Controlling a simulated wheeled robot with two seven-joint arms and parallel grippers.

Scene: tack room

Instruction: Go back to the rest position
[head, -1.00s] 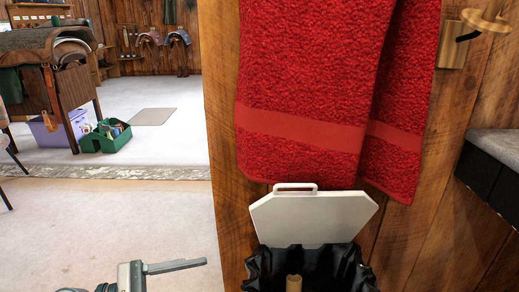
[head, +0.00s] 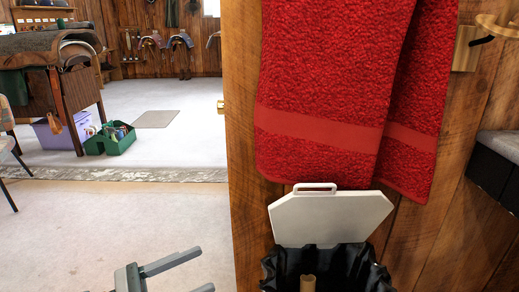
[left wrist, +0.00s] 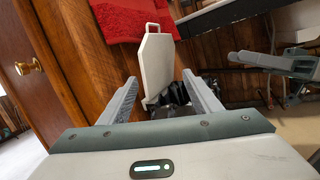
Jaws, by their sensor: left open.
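My left gripper (head: 206,269) is open and empty at the bottom of the head view, over the pale floor and left of the bin. In the left wrist view, its two fingers (left wrist: 160,77) stand well apart with nothing between them. A grey jointed part at the right of the left wrist view looks like my right gripper (left wrist: 275,64); its jaws cannot be made out clearly. The right gripper is not in the head view.
A bin with a black liner (head: 342,268) and raised white lid (head: 330,218) stands by the wooden wall. A brown tube (head: 307,284) is in it. A red towel (head: 330,85) hangs above. A dark-sided bench (head: 493,170) is at right. Floor at left (head: 110,220) is clear.

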